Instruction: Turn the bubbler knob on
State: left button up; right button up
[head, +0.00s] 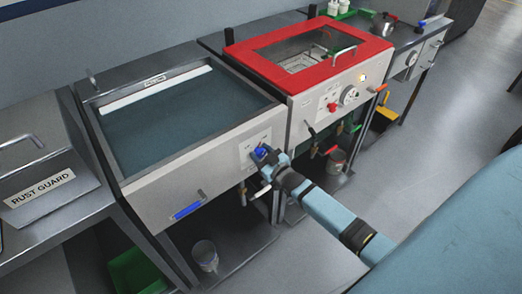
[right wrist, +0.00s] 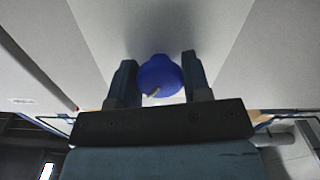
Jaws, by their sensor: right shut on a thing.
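The bubbler knob is a blue round knob on the front panel of the grey tank (head: 190,180), towards its right end; it shows in the head view (head: 261,151). In the right wrist view the blue knob (right wrist: 160,76) sits between the two fingers and bears a pale pointer mark at its lower left. My right gripper (head: 264,156) is at the panel, with its fingers (right wrist: 160,82) shut on the knob from both sides. The gripper partly covers the knob in the head view. My left gripper is not in view.
A red-lidded machine (head: 300,75) with a red knob (head: 332,107) stands right of the tank. A blue-handled valve (head: 188,210) is on the tank's lower front. A "RUST GUARD" lid (head: 42,190) is at left. Open floor (head: 430,130) lies at right.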

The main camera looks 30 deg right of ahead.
jog(key=shift+m+p, duration=0.35)
jog(key=shift+m, duration=0.75)
jog(key=o, duration=0.9)
jog(key=s, duration=0.9)
jog(key=s+d, duration=0.1)
jog(key=s, duration=0.4)
